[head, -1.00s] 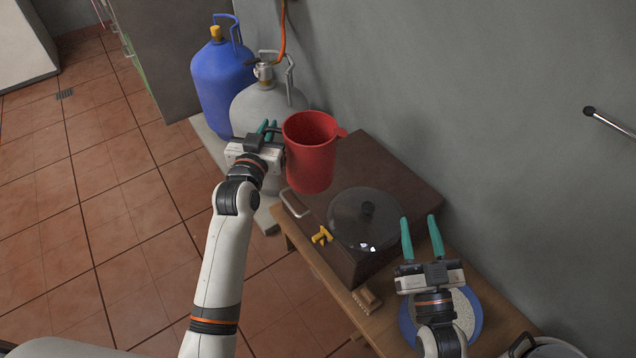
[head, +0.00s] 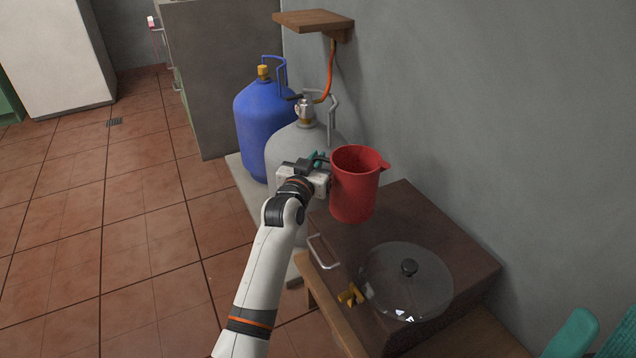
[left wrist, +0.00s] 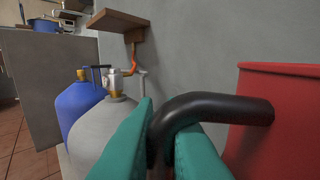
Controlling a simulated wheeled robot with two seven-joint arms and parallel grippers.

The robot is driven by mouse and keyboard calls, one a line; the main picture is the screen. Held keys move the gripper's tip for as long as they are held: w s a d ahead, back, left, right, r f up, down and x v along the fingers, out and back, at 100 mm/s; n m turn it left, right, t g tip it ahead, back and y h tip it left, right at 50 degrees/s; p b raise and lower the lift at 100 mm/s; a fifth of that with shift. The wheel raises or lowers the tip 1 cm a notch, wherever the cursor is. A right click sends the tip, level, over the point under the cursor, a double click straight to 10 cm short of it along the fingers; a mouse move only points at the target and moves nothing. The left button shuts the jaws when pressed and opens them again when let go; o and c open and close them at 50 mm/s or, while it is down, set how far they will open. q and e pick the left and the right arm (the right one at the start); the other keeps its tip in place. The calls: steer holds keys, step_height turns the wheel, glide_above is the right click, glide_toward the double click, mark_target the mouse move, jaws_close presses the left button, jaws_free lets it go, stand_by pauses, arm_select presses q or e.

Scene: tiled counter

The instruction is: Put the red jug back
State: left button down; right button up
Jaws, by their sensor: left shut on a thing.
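The red jug (head: 354,190) is upright beside my left gripper (head: 319,160), above or at the far left end of the dark brown box. I cannot tell if its base touches the box. In the left wrist view the jug (left wrist: 275,110) fills the right side, and its black handle (left wrist: 215,104) passes between the green fingers of my left gripper (left wrist: 160,140), which is shut on it. My right gripper (head: 590,335) shows only in part, as green fingers at the lower right corner; its jaw gap is not clear.
A glass lid (head: 407,280) lies on the dark brown box (head: 455,235), with a yellow tap (head: 350,295) at its front. A grey gas cylinder (head: 290,150) and a blue one (head: 262,125) stand behind my left gripper. A small wooden shelf (head: 312,21) is on the wall above them.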

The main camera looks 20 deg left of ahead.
arm_select(q)
step_height(320, 180, down, 5)
steer(key=shift+r+b, duration=0.15)
steer(key=shift+b, duration=0.95)
steer(key=c, duration=1.9)
jaws_free()
steer(key=shift+f, duration=0.2)
steer(key=o, duration=0.4)
steer(key=shift+r, duration=0.15)
